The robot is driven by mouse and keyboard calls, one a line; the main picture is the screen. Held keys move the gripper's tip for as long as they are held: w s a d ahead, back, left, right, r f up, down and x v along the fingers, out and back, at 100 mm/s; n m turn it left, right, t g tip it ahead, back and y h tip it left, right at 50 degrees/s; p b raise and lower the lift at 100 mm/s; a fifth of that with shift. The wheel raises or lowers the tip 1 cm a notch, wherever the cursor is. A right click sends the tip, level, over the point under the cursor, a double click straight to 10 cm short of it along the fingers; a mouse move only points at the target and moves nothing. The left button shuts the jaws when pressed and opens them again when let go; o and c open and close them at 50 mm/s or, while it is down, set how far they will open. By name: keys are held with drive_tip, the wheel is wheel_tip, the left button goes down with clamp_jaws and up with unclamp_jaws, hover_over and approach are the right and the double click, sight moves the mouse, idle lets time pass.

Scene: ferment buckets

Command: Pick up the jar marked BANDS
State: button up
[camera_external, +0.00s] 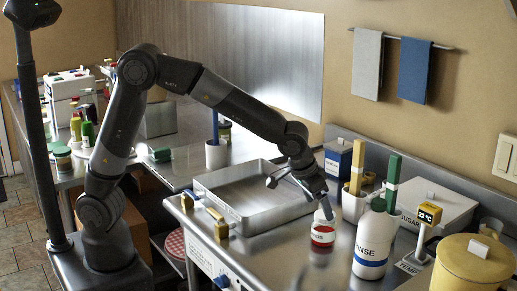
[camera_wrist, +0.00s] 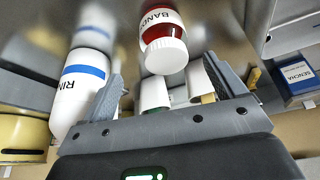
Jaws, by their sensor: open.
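The jar marked BANDS (camera_external: 323,235) stands upright on the steel counter, with red contents, a white label and a white lid. In the wrist view the jar (camera_wrist: 160,22) shows its lid towards me, with only part of the label readable. My gripper (camera_external: 300,198) is open and empty, tilted, above and to the left of the jar in the external view. One finger overlaps the lid there; I cannot tell if it touches. In the wrist view my gripper (camera_wrist: 165,75) has its fingers spread either side, with the jar ahead of the gap.
A white RINSE bottle (camera_external: 374,245) stands right of the jar, also close by in the wrist view (camera_wrist: 82,75). A white holder (camera_external: 352,206) with a yellow-handled tool is behind. A steel tray (camera_external: 205,190) lies left, and a yellow bucket (camera_external: 470,265) stands at front right.

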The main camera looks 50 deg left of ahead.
sight(325, 222)
drive_tip(key=x, duration=0.9)
drive_tip(key=shift+w+a, duration=0.25)
drive_tip(key=shift+r, duration=0.1)
drive_tip(key=c, duration=1.2)
